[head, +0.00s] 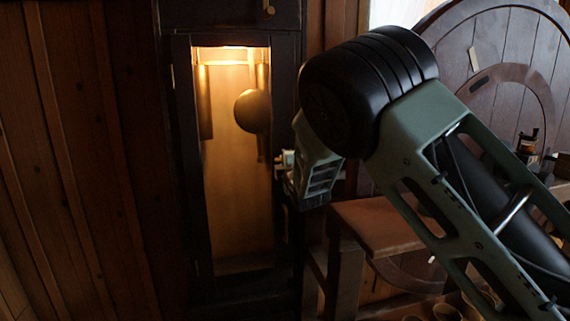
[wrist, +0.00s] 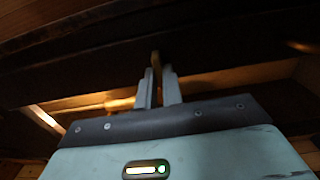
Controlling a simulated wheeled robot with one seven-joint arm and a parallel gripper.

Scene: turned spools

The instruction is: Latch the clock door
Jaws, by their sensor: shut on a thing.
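The tall dark clock case (head: 230,20) stands upright in the head view. Its door, a dark frame (head: 183,150) around a lit pane, looks to lie in the case front; any small gap cannot be told. Behind the pane hang a round brass pendulum bob (head: 253,111) and brass cylinders. My gripper (head: 284,158) is at the right edge of the door, about halfway up. In the wrist view my gripper (wrist: 158,88) has its two fingers close together on a small upright brass latch piece (wrist: 156,61). Most of the latch is hidden by the fingers.
A second brass knob (head: 268,9) shows higher on the case. A wooden bench (head: 375,226) stands right of the clock, below my arm, with small cups (head: 446,312) lower down. A big round wooden wheel (head: 500,50) is behind at right. Plank wall (head: 80,150) fills the left.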

